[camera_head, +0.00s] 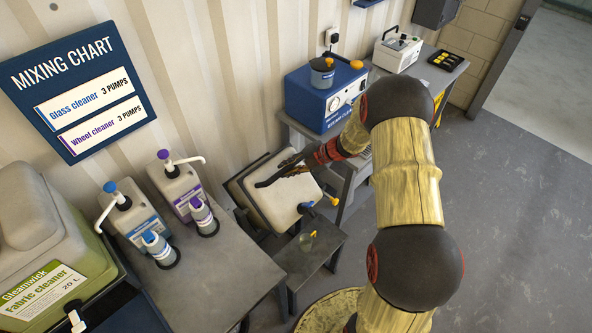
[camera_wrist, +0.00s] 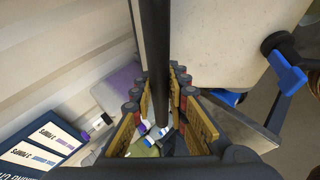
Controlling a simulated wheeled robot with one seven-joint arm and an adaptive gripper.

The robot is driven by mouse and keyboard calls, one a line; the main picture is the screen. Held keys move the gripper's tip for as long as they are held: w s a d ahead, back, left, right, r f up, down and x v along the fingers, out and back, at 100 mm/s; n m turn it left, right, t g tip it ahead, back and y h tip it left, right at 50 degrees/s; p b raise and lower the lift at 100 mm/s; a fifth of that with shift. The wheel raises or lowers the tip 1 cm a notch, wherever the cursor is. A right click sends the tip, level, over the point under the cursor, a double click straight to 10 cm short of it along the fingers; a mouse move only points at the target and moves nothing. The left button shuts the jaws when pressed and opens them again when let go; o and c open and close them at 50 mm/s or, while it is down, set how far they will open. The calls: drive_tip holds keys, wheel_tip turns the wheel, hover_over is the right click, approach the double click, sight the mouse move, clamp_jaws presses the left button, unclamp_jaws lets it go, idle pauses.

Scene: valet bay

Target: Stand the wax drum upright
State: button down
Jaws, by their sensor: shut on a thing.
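The wax drum (camera_head: 283,205) is an off-white container lying tilted in a dark cradle (camera_head: 238,192) beside the wall. A blue tap (camera_head: 304,207) is on its front end. My gripper (camera_head: 285,170) is at the drum's upper side, shut on a dark bar that looks like part of the cradle. In the wrist view the dark bar (camera_wrist: 160,60) runs between the fingers of my gripper (camera_wrist: 158,88). The drum's pale surface (camera_wrist: 220,40) and the blue tap (camera_wrist: 287,72) show to the right of the bar. My fingers hide part of the bar.
Pump bottles (camera_head: 133,212) stand on a grey table (camera_head: 225,275) at left. A blue machine (camera_head: 318,98) sits on the bench behind. Open floor (camera_head: 515,215) lies at right.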

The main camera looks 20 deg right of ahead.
drive_tip(key=w+r+p, duration=0.1)
drive_tip(key=w+p, duration=0.1)
drive_tip(key=w+a+g+p, duration=0.1)
drive_tip(key=w+p, duration=0.1)
drive_tip(key=w+a+r+g+h+p, duration=0.1)
drive_tip(key=w, duration=0.1)
drive_tip(key=shift+r+p, duration=0.3)
drive_tip(key=shift+p, duration=0.1)
drive_tip(key=w+a+p, duration=0.1)
drive_tip(key=w+a, duration=0.1)
drive_tip(key=w, duration=0.4)
drive_tip(key=w+a+f+p, duration=0.1)
drive_tip(key=w+a+p, duration=0.1)
drive_tip(key=w, duration=0.4)
drive_tip(key=shift+w+a+f, duration=0.25)
drive_tip(key=shift+w+a, duration=0.05)
drive_tip(key=c, duration=2)
unclamp_jaws()
drive_tip(key=shift+o, duration=1.4)
drive_tip(key=shift+f, duration=0.15)
drive_tip(key=shift+s, duration=0.1)
